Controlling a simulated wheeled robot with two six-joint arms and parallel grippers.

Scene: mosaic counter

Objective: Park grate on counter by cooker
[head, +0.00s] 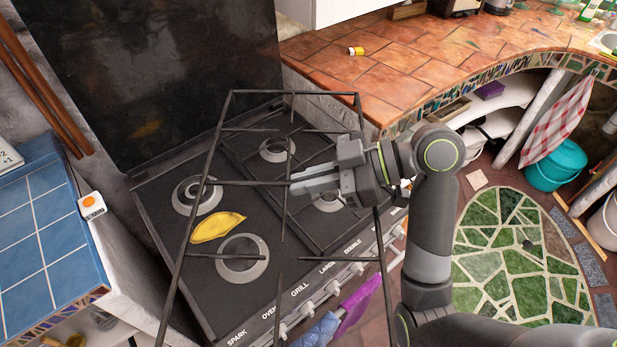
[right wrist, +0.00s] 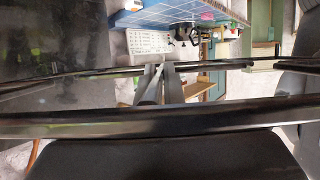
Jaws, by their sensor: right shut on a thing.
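A black wire grate (head: 232,183) is tilted above the cooker, its near end reaching past the bottom of the head view. My right gripper (head: 296,185) is shut on one of its inner bars. In the right wrist view, my right gripper's fingers (right wrist: 158,82) meet a dark bar, and a wide dark bar of the grate (right wrist: 90,125) crosses in front. The black cooker (head: 160,195) shows bare burners on its left side; another grate sits over its right burners. The terracotta tiled counter (head: 400,85) lies behind and right of the cooker. My left gripper is not seen.
A yellow, leaf-shaped thing (head: 218,227) lies on the cooker between the left burners. A small yellow and white bottle (head: 355,51) lies on the terracotta counter, whose front part is clear. A blue tiled counter (head: 40,225) stands left. Cloths (head: 357,305) hang at the cooker's front.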

